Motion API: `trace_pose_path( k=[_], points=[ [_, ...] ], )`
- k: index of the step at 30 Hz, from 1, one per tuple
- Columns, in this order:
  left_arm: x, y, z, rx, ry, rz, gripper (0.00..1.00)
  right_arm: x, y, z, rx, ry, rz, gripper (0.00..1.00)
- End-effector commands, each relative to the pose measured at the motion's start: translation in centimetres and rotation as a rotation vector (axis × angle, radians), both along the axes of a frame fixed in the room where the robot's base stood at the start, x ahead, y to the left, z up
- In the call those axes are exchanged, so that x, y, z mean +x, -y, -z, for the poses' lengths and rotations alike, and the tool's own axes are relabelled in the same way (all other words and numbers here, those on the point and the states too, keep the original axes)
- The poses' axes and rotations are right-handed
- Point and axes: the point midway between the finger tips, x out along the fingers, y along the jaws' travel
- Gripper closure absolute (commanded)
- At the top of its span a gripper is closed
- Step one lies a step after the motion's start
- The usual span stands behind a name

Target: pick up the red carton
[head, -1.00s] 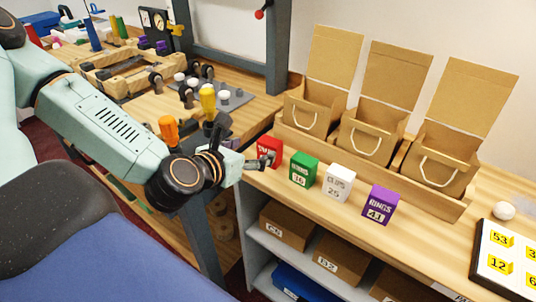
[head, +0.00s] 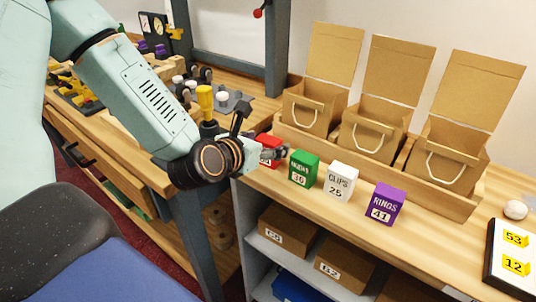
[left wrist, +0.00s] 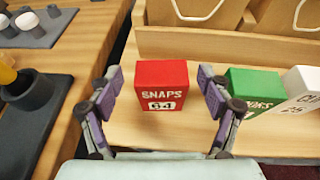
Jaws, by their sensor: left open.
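The red carton (head: 268,146), marked SNAPS 64 in the left wrist view (left wrist: 162,85), stands upright at the left end of a row of cartons on the wooden counter. My left gripper (head: 281,152) hides part of it in the head view. In the left wrist view my left gripper (left wrist: 163,98) is open, with one finger to each side of the red carton and a gap on both sides. The green carton (head: 304,169) stands just right of it, close to the right finger. My right gripper is not in view.
A white carton (head: 340,182) and a purple carton (head: 384,204) continue the row. Open paper bags (head: 369,134) stand in a wooden tray (head: 455,209) behind them. A grey cup (left wrist: 32,92) with a yellow-handled tool stands left. A white ball (head: 515,210) lies at the right.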

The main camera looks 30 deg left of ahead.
Motion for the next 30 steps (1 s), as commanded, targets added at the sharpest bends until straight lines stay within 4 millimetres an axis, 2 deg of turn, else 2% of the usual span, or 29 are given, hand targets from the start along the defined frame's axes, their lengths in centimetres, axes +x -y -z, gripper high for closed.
trace_pose_path(
  k=[6,14,30],
  points=[
    [1.10,0.06,0.55,0.001,-0.001,0.003,0.22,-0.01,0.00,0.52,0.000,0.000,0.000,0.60],
    [1.15,0.06,0.51,-0.001,-0.001,0.002,0.23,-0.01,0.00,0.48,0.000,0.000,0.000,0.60],
    [1.15,0.06,0.50,-0.001,-0.001,0.002,0.68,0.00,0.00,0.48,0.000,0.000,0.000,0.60]
  ],
)
